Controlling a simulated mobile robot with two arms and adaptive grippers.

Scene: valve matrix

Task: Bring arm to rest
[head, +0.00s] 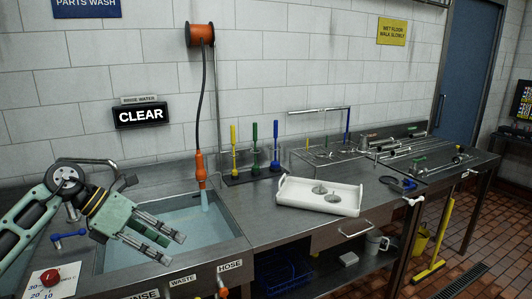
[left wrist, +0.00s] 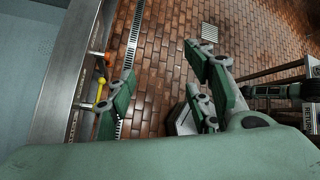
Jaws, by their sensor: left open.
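My left arm comes in from the left in the head view, and my left gripper (head: 168,246) hangs over the near part of the water-filled sink (head: 215,213). Its two fingers point right and slightly down and hold nothing that I can see. In the left wrist view my left gripper (left wrist: 165,90) shows its fingers spread apart, with brick floor (left wrist: 160,45) between and beyond them. My right gripper does not show in the head view.
An orange hose nozzle (head: 200,168) hangs over the sink. A white tray (head: 318,205) with two metal discs stands on the counter to the right. Upright brushes (head: 254,148) stand behind the sink. A red button (head: 50,277) is at lower left.

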